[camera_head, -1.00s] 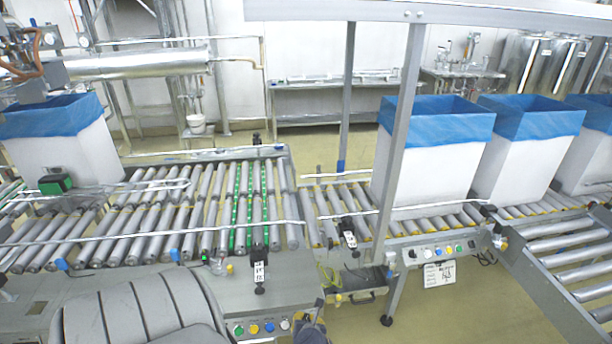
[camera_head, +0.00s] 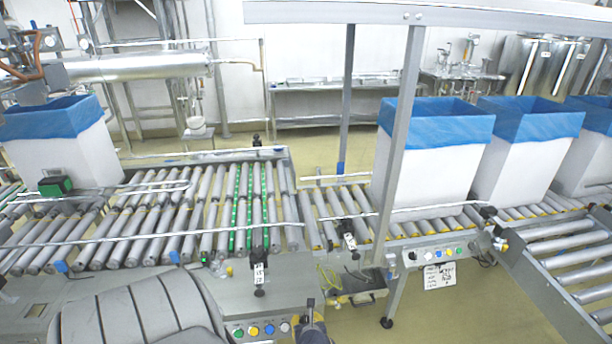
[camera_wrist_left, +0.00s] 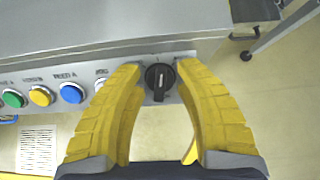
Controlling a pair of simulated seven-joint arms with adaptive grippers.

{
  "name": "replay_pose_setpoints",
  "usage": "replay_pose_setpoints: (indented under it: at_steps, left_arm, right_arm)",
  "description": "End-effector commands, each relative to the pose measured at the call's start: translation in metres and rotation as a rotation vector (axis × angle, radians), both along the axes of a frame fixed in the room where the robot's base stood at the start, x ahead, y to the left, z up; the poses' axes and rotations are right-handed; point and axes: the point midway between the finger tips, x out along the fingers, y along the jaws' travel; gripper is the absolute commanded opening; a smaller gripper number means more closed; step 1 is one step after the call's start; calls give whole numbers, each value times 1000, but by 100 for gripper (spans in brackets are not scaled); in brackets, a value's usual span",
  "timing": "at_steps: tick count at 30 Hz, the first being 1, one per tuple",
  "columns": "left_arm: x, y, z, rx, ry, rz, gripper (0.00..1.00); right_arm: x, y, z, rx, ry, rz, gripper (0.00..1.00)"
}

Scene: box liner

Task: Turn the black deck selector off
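The black deck selector (camera_wrist_left: 159,80) is a round black knob with a pale upright pointer line, on the grey front panel in the left wrist view. My left gripper (camera_wrist_left: 160,66) has yellow fingers, spread apart with one on each side of the knob. Gaps show between the fingers and the knob, and contact cannot be made out. In the head view my left gripper (camera_head: 311,312) is small at the bottom edge, at the right end of the button row; the selector cannot be made out there. My right gripper is not in view.
Green (camera_wrist_left: 13,98), yellow (camera_wrist_left: 40,95) and blue (camera_wrist_left: 72,93) buttons sit left of the selector, with a white one partly behind a finger. A roller conveyor (camera_head: 205,215) lies behind the panel. White boxes with blue liners (camera_head: 432,155) stand on the right.

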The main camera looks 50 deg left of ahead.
Motion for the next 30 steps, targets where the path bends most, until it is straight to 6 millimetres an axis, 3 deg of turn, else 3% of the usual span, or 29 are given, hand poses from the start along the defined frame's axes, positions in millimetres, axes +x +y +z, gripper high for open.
replay_pose_setpoints:
  at_steps: [7, 22, 30]
  left_arm:
    - [-5, -8, 5, -3, 1, -1, 33]
    - [-35, -59, 61, -2, -1, 1, 33]
    - [-44, -74, 78, -1, -1, 0, 33]
  right_arm:
    - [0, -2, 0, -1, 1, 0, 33]
    - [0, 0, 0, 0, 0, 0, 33]
    - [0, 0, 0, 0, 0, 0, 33]
